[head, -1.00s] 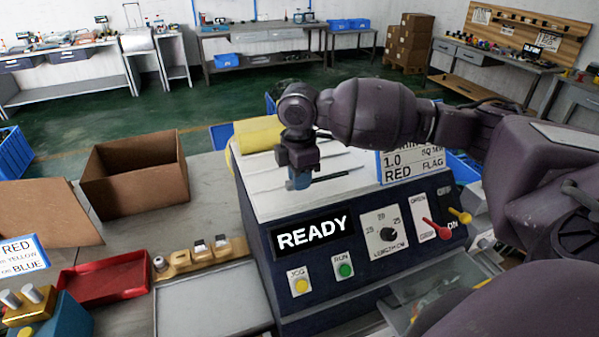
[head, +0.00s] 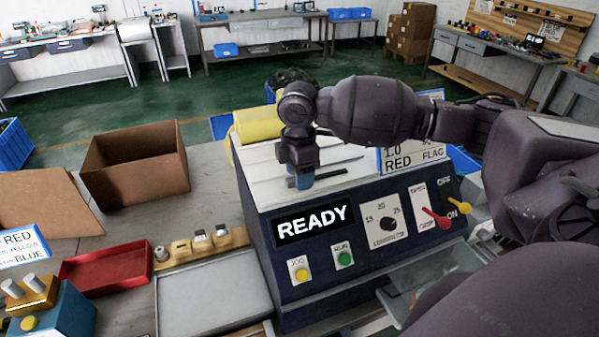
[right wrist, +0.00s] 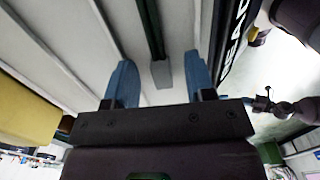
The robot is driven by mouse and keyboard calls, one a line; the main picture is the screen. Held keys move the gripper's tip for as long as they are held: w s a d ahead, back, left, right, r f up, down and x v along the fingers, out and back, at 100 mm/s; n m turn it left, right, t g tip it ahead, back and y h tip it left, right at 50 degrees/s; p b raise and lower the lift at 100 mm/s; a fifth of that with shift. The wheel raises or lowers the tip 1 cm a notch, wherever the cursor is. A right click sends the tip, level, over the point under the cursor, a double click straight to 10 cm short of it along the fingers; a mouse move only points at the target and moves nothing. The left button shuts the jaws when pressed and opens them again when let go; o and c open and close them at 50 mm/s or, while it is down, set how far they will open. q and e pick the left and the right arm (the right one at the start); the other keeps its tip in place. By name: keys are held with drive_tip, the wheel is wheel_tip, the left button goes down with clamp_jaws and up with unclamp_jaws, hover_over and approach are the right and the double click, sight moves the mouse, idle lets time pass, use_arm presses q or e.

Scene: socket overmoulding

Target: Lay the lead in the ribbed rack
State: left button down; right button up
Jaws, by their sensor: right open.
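My right gripper (head: 301,183) is open, low over the white, ribbed-looking top (head: 262,183) of the dark machine, near its front edge. In the right wrist view its two blue fingers (right wrist: 160,75) stand apart, either side of a long dark strip with a grey end (right wrist: 161,74). The strip lies along the white surface, and the fingers do not visibly touch it. Part of a dark strip also shows right of the gripper in the head view (head: 338,165). I cannot tell for sure whether it is the lead. My left gripper is not in view.
The machine's front has a READY display (head: 312,223), buttons and red and yellow levers. A yellow roll (head: 259,127) lies at its back. Left are a cardboard box (head: 135,165), a red tray (head: 104,270), a grey tray (head: 212,297) and a teal fixture (head: 65,312).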

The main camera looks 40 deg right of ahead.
drive_tip(key=shift+r, duration=0.15)
wheel_tip(320, 180, up, 10)
drive_tip(key=shift+r+b, duration=0.25)
drive_tip(key=shift+b, duration=0.1)
